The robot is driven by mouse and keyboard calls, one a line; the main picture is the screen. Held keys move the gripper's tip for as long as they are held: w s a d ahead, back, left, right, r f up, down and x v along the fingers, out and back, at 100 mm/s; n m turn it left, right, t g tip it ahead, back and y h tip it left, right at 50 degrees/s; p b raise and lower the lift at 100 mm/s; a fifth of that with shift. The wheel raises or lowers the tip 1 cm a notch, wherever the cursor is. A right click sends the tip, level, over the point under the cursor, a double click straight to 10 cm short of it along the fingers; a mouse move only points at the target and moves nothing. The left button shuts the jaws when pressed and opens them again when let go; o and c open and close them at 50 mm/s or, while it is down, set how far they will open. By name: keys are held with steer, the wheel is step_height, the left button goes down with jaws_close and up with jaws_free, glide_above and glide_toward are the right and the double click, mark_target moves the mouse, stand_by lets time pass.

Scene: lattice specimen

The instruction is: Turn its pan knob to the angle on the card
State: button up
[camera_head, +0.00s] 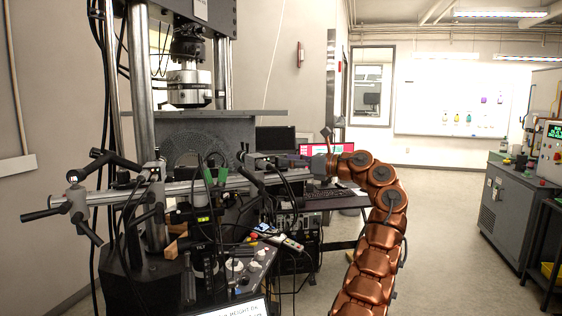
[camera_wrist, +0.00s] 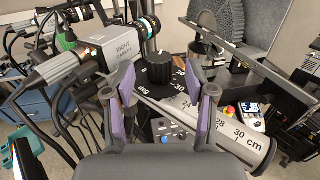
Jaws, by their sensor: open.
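In the wrist view a black ribbed knob (camera_wrist: 159,68) stands on a black dial with white marks and "deg". It appears between the two purple-padded fingers of my gripper (camera_wrist: 161,78), which is open and empty. I cannot tell whether the fingers are level with the knob, and I see no contact. The grey camera (camera_wrist: 115,48) marked "RIGHT CAMERA" is just left of the knob. In the head view my gripper (camera_head: 322,166) is at the right end of the rail, small and partly hidden. A white card (camera_head: 240,308) is cut off at the bottom edge; its text is unreadable.
A silver rail (camera_wrist: 222,130) with a centimetre scale runs below the knob. A dark plate (camera_wrist: 245,62) slants at the right. Cables hang at the left. In the head view a control panel (camera_head: 235,268) with knobs sits below the rail. The floor (camera_head: 440,230) at the right is clear.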

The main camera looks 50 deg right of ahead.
steer(key=v, duration=0.8)
steer(key=shift+s, duration=0.35)
steer(key=shift+r, duration=0.1)
steer(key=shift+c, duration=0.5)
